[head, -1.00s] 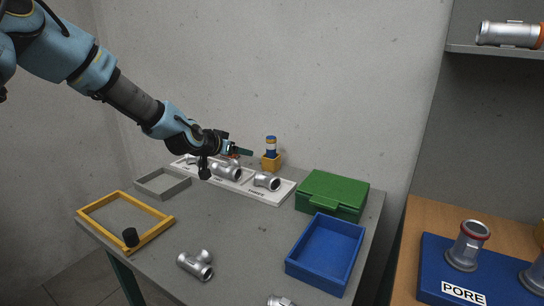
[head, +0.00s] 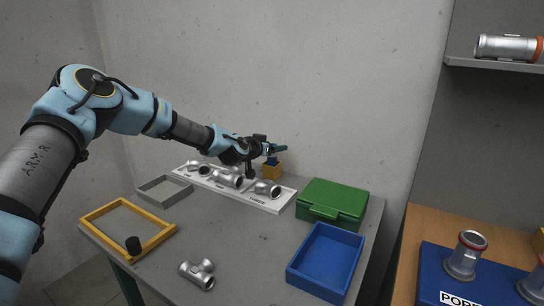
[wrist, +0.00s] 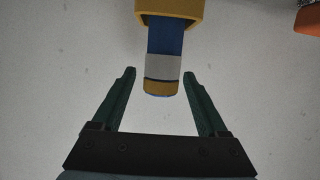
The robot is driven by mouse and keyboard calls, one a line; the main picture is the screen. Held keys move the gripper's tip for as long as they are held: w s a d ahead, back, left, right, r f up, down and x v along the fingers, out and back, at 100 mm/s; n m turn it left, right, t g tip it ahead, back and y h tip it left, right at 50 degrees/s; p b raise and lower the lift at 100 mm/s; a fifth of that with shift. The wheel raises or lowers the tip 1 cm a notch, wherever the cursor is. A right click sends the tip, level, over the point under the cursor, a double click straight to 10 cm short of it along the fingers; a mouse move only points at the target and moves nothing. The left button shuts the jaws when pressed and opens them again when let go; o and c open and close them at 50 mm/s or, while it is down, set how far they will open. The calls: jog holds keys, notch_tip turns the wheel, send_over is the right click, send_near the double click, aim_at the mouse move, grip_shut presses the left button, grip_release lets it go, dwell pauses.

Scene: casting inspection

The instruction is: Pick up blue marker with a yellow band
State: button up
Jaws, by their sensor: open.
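The blue marker (wrist: 164,42) has a white section and a yellow band near its free end. It stands in a yellow holder (wrist: 185,8), and its other end is hidden inside. My gripper (wrist: 159,73) is open, and the marker's banded end shows between its two green fingertips with a gap on each side. I cannot tell whether the fingers are at the same depth as the marker. In the head view my gripper (head: 276,148) is at the marker's upper part and hides most of it, above the yellow holder (head: 272,171).
A white tray (head: 262,202) with several metal pipe castings lies below my gripper. A green case (head: 335,197) and a blue bin (head: 343,285) stand to the right. A yellow frame (head: 95,213) and a grey frame (head: 150,195) lie left. The wall is close behind.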

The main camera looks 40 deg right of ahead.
jog(key=shift+x, duration=1.15)
jog(key=shift+c, duration=0.2)
grip_shut()
